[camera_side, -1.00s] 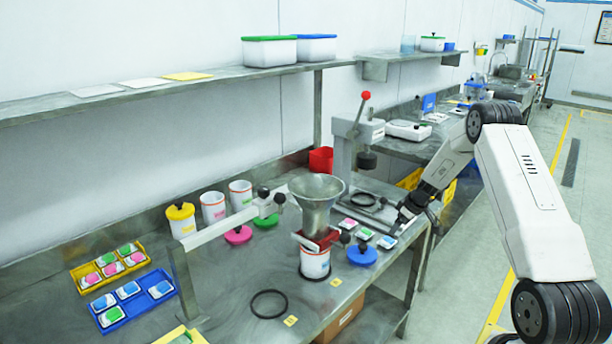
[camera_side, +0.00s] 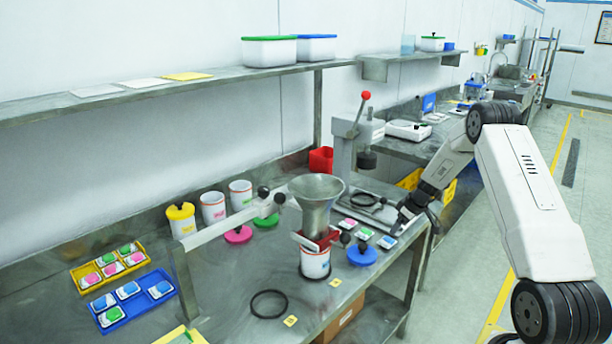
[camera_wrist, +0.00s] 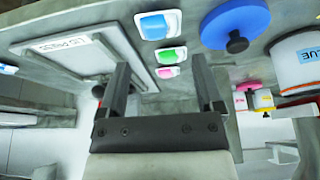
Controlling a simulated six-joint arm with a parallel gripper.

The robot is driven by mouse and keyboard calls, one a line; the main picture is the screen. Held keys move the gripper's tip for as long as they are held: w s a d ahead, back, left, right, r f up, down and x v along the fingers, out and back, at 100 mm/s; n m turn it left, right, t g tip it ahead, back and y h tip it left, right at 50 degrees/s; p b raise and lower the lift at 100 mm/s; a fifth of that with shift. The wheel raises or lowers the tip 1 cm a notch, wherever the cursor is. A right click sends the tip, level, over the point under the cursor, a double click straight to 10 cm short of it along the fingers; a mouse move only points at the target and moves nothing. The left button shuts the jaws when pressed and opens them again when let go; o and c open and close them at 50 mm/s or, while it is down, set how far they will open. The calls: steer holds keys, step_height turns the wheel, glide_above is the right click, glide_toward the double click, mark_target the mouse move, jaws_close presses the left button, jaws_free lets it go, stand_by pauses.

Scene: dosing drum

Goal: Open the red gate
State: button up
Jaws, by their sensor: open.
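The red gate (camera_side: 326,239) is at the base of the steel funnel (camera_side: 316,197), just above a white drum (camera_side: 315,263) with a blue label. A dark knob (camera_side: 345,238) sticks out at the gate's right side. My gripper (camera_side: 402,218) is at the right end of the bench, to the right of the gate and apart from it. In the wrist view my gripper (camera_wrist: 158,85) is open, with nothing between its fingers. The gate does not show in the wrist view, while the drum (camera_wrist: 298,62) shows at the right edge.
The blue lid (camera_side: 361,255) and several small coloured packs (camera_side: 365,234) lie between gate and gripper. A press with a red-knobbed lever (camera_side: 365,95) stands behind. A black ring (camera_side: 268,304) lies in front. Yellow (camera_side: 84,284) and blue (camera_side: 112,322) trays are at left.

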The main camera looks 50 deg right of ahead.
steer(key=shift+s+d+f+h, duration=0.7)
steer(key=shift+s+f+h, duration=0.55)
steer(key=shift+h, duration=0.15)
steer(key=n+t+y, duration=0.5)
steer(key=t+y, duration=0.1)
steer(key=t, duration=0.7)
glide_toward(338, 246)
step_height(338, 246, up, 3)
steer(key=w, duration=0.2)
steer(key=shift+w+a+f, duration=0.1)
steer(key=shift+w, duration=0.05)
steer(key=shift+w, duration=0.1)
steer(key=shift+w+a, duration=0.25)
steer(key=shift+w, duration=1)
steer(key=shift+w+a, duration=0.25)
steer(key=shift+w, duration=1)
steer(key=shift+w+a, duration=0.25)
steer(key=shift+w, duration=1)
jaws_close()
